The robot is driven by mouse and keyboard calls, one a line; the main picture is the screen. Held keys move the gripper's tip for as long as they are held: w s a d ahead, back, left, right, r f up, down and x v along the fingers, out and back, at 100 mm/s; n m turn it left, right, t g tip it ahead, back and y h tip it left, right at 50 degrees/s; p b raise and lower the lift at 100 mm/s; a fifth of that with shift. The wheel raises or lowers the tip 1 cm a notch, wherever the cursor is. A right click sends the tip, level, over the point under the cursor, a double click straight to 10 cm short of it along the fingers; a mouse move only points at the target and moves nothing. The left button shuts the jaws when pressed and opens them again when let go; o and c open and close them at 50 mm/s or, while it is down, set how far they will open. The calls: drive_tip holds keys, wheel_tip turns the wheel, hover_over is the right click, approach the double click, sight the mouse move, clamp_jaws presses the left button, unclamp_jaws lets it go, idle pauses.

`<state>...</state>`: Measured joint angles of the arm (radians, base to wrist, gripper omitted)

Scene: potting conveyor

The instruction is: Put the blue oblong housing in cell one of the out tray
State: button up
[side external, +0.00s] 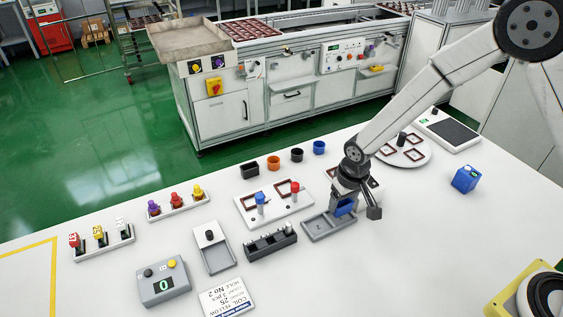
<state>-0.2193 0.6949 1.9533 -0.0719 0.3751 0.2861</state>
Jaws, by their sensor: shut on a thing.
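The blue oblong housing (344,209) is between the jaws of my gripper (354,205), partly hidden by the fingers. My gripper points down and is shut on it. The housing is at the right end of a grey tray (318,232), which looks like the out tray. I cannot tell whether it touches the tray floor or hangs just above it. The left part of this tray looks empty. No cell number is readable on it.
A white board with blue and red pegs (275,211) and a dark block (270,245) stand left of the tray. Black, orange and blue cups (319,147) stand behind. A blue box (466,179) sits at right.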

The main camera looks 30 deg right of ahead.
drive_tip(key=shift+f, duration=1.1)
drive_tip(key=shift+f, duration=0.1)
drive_tip(key=o, duration=0.9)
drive_tip(key=shift+s+r, duration=0.25)
drive_tip(key=shift+r, duration=1.8)
drive_tip(key=shift+s+r, duration=0.25)
drive_tip(key=shift+r, duration=1.75)
drive_tip(key=shift+s+r, duration=0.25)
drive_tip(key=shift+r, duration=1.8)
drive_tip(key=shift+t, duration=0.6)
drive_tip(key=shift+s+d+r, duration=0.25)
drive_tip(key=shift+s+d, duration=1.25)
drive_tip(key=shift+s, duration=0.65)
drive_tip(key=shift+s+d+r, duration=0.2)
drive_tip(key=shift+s+d, duration=1.3)
drive_tip(key=shift+s, duration=0.6)
drive_tip(key=shift+s+d+r, duration=0.25)
drive_tip(key=shift+s+d, duration=1.25)
drive_tip(key=shift+s, duration=0.65)
